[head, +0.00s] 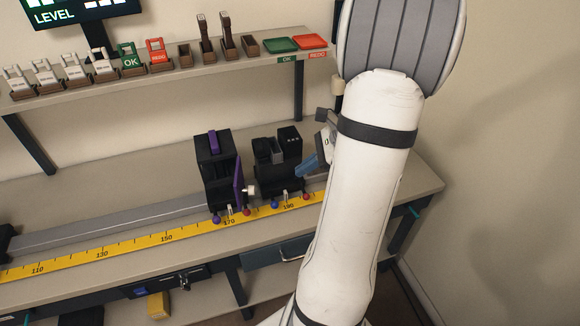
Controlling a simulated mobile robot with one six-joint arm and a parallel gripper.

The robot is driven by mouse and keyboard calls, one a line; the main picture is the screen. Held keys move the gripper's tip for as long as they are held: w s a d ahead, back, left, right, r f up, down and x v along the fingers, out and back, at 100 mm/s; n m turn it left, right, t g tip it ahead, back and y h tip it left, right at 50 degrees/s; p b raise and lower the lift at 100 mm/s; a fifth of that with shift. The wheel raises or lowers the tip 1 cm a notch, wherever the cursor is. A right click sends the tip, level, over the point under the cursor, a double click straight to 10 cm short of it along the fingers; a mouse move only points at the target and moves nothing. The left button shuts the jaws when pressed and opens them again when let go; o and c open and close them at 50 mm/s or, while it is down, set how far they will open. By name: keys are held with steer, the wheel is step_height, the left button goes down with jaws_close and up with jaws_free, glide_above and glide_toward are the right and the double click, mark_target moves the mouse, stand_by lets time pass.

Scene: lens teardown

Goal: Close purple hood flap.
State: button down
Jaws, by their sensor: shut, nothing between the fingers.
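The purple hood flap (238,184) is a thin upright panel on the right side of a black hood unit (212,172). It stands out from the unit, open, with a small white knob (250,190) by its right face. A purple strip (213,143) lies on top of the unit. My gripper (324,145) is to the right of the flap and apart from it, beyond a second black unit (279,165). It is mostly hidden behind my white arm; it is shut and empty. A slanted blue piece (307,165) shows beside it; I cannot tell what it belongs to.
Both units stand along a grey rail (120,228) behind a yellow ruler (135,246). Purple, blue and red balls sit at their front feet. A shelf (90,88) above carries several holders and green and red trays. The bench is clear left of the units.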

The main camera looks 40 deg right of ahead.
steer(key=w+a+f+p, duration=0.2)
steer(key=w+a+f, duration=0.3)
steer(key=a, duration=0.3)
steer(key=shift+w+a+f, duration=0.15)
steer(key=shift+a+f, duration=0.1)
steer(key=shift+f, duration=0.2)
